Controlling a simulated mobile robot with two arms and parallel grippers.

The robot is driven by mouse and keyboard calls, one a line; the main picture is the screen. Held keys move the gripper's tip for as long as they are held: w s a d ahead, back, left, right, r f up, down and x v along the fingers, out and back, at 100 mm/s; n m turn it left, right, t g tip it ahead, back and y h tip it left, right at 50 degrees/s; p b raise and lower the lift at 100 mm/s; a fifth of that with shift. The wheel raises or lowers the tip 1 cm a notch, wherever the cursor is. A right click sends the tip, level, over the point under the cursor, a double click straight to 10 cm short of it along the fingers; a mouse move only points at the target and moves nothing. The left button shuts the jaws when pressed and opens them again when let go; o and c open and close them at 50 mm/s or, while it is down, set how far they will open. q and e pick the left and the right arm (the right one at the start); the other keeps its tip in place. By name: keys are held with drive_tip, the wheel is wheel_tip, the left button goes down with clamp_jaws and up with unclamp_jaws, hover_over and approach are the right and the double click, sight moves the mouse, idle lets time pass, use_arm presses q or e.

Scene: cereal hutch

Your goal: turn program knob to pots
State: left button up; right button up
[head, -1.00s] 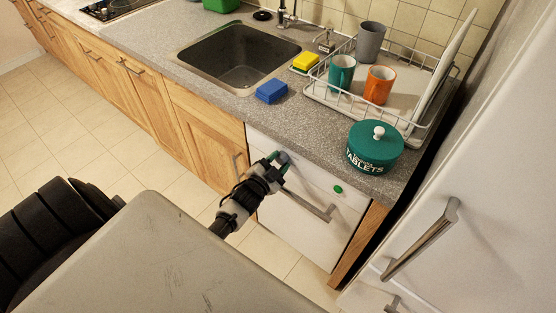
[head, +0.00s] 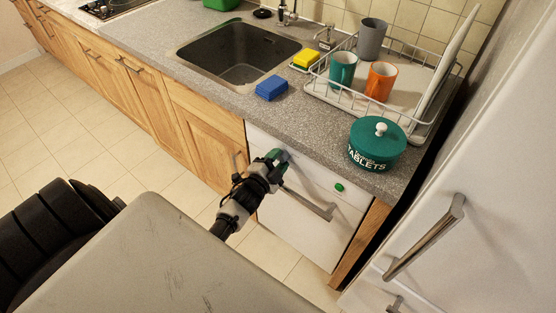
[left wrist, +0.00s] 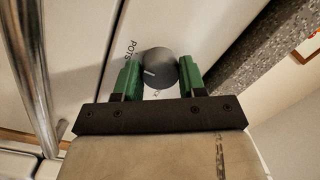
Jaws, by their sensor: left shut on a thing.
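The grey round program knob (left wrist: 158,68) sits on the white dishwasher front (head: 310,205). Its white pointer line faces left in the left wrist view, toward the left finger and a little below the printed word POTS (left wrist: 131,50). Other lettering below the knob is mostly hidden. My left gripper (left wrist: 160,80) has its green fingers on either side of the knob and is shut on it. In the head view my left gripper (head: 276,156) is at the upper left of the dishwasher front and covers most of the knob. My right gripper is not in view.
A bar handle (head: 308,203) runs across the dishwasher below the knob, close to my gripper. A green button (head: 339,187) is to the right. The countertop edge is just above. A green tablets tin (head: 375,148) and dish rack (head: 440,128) stand on it.

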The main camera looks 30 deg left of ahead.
use_arm(q)
drive_tip(key=o, duration=0.9)
drive_tip(key=shift+s, duration=0.1)
drive_tip(key=s+b, duration=0.1)
drive_tip(key=s, duration=0.9)
drive_tip(key=shift+s+d, duration=0.1)
drive_tip(key=shift+s, duration=0.25)
